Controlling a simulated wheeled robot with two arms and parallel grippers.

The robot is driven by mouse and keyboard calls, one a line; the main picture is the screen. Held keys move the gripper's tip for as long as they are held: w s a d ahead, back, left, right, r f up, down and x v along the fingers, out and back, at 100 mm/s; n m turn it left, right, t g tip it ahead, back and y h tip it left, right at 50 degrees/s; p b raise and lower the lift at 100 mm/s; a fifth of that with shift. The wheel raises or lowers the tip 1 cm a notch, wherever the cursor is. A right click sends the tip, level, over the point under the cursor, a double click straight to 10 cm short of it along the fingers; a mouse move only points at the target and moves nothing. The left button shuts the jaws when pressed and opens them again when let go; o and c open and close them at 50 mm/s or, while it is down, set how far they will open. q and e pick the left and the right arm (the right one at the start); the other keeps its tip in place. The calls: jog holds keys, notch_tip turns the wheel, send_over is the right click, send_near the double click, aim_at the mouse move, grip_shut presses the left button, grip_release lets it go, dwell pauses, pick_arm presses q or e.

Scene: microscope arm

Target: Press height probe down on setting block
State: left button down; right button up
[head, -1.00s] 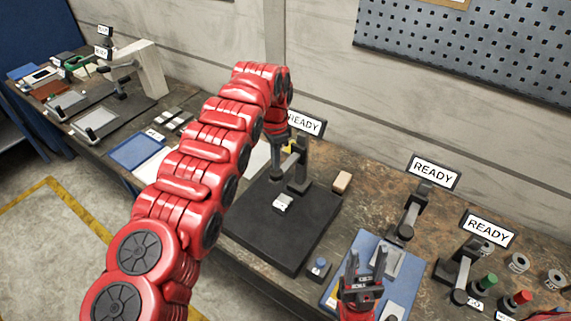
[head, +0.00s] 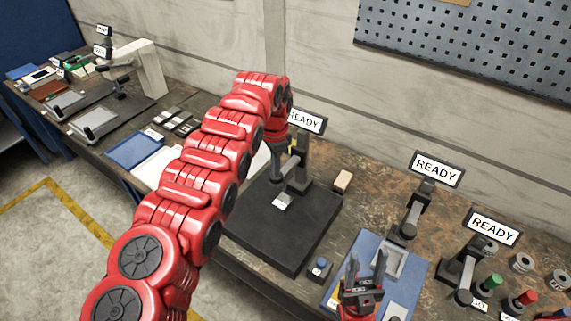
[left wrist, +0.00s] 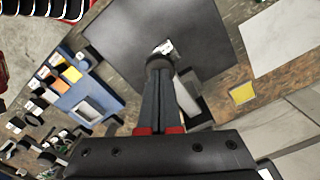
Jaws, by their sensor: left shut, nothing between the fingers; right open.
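The black base plate (head: 262,245) carries a dark upright column (head: 301,165). The small light setting block (head: 283,201) lies on the plate beside the column; it also shows in the left wrist view (left wrist: 164,46). My left gripper (head: 277,180) points down just above the block, shut and empty. In the left wrist view, the round dark end of the height probe (left wrist: 158,63) is at the shut fingertips, in line with the block. I cannot tell whether probe and block touch. My right gripper (head: 366,268) is open and empty over the blue mat.
Blue mat (head: 411,277), dark stands and green (head: 489,281) and red (head: 526,298) knobs are at right. READY signs (head: 437,169) stand along the back.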

pick_arm(q)
jog(key=shift+f+b, duration=1)
jog(key=shift+f, duration=0.9)
jog(key=shift+s, duration=0.1)
jog(key=shift+r, duration=0.1)
jog(key=shift+r, duration=2.5)
notch_tip(320, 180, up, 2)
jog(key=shift+r+p, duration=0.15)
jog(key=shift+p, duration=0.7)
jog(key=shift+r, duration=0.15)
